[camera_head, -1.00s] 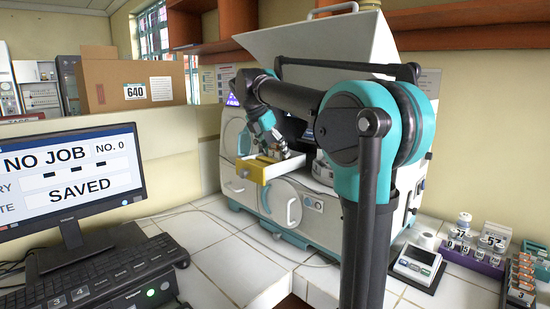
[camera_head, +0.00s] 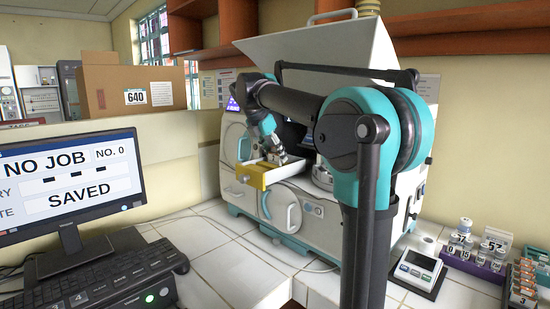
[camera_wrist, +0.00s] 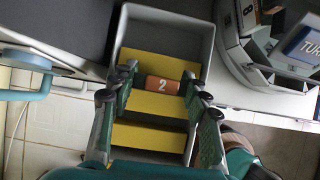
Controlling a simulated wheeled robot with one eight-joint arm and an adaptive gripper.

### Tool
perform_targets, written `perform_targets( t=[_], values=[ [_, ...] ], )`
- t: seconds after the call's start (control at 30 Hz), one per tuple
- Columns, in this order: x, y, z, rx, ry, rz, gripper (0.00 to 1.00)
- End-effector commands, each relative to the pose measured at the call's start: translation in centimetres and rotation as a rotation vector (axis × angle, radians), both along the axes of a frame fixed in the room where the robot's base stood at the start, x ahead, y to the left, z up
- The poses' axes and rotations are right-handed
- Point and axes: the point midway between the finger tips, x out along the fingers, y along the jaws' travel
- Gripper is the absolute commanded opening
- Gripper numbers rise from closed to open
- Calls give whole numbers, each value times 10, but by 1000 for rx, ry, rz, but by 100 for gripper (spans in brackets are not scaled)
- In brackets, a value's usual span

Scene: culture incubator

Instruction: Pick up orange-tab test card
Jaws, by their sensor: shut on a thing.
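The orange-tab test card (camera_wrist: 162,86), marked 2, sits between the fingers of my gripper (camera_wrist: 159,79) in the wrist view. The gripper is shut on it, one finger at each side. The card is in or just above an open grey drawer (camera_wrist: 207,42) with yellow strips inside; its exact height is hard to tell. In the head view my gripper (camera_head: 276,159) is at the open drawer, which has a yellow front (camera_head: 252,177). The card is too small to make out there.
The drawer sticks out from the white incubator (camera_head: 305,222). A round container (camera_wrist: 265,60) with labelled items stands right of the drawer in the wrist view. A scale (camera_head: 418,268) and card racks stand at the right; a monitor (camera_head: 70,180) stands at the left.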

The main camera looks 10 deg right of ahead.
Motion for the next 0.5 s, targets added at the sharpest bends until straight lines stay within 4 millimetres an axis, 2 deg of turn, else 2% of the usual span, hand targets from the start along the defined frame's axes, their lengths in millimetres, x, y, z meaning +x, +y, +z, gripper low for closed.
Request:
perform_targets(
  t=[0.17,0.47,0.5],
  values=[
    [0,0,18,0,0,0,28],
    [0,0,67,0,0,0,28],
    [-5,8,67,0,0,4,28]
  ],
)
